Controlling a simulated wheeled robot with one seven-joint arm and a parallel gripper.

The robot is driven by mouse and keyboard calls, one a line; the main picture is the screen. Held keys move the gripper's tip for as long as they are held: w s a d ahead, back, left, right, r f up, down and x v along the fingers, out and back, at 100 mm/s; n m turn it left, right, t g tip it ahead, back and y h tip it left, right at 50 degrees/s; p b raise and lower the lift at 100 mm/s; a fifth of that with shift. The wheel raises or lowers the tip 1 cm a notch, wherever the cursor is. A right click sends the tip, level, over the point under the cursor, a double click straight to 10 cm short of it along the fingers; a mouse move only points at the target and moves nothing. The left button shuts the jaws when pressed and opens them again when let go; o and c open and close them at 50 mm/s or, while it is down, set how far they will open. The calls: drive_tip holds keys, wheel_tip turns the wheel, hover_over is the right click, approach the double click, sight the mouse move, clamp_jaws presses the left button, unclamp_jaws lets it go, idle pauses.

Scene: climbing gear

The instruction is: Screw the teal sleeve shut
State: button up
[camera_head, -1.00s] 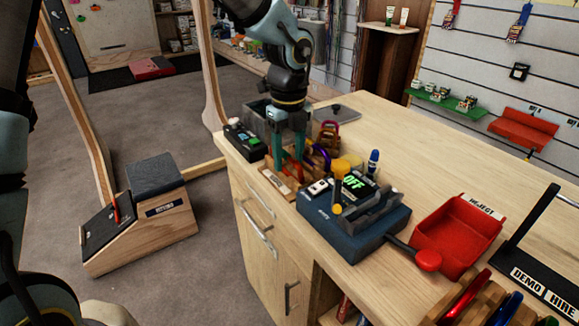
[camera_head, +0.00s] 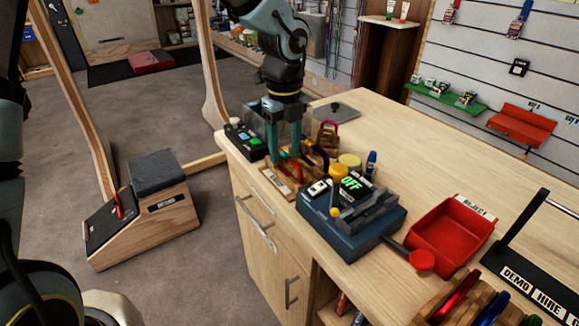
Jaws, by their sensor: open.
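My gripper (camera_head: 284,156) points down over the wooden rack (camera_head: 276,184) near the counter's left edge. Its two long teal-grey fingers are apart. A red carabiner (camera_head: 283,162) shows at the fingertips; I cannot tell whether they touch it. A purple carabiner (camera_head: 319,156) stands just right of the fingers, and a dark red one (camera_head: 328,136) stands behind it. I cannot make out a separate teal sleeve; it is too small or hidden by the fingers.
A dark blue device (camera_head: 350,226) with a green "OFF" display stands right of the rack. A red reject bin (camera_head: 452,234) lies further right. A black box with buttons (camera_head: 245,140) sits left of my gripper. The counter's back right (camera_head: 420,150) is clear.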

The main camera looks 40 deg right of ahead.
drive_tip(key=shift+a+p, duration=0.3)
drive_tip(key=shift+a, duration=0.45)
drive_tip(key=shift+f, duration=0.2)
drive_tip(key=shift+f+b, duration=0.85)
drive_tip(key=shift+f, duration=0.35)
drive_tip(key=shift+d, duration=0.75)
drive_tip(key=shift+r+p, duration=0.15)
drive_tip(key=shift+p, duration=0.2)
wheel_tip(320, 180, up, 3)
drive_tip(key=p, duration=0.2)
drive_tip(key=shift+p, duration=0.35)
drive_tip(key=shift+w+f, duration=0.1)
drive_tip(key=shift+f, duration=0.1)
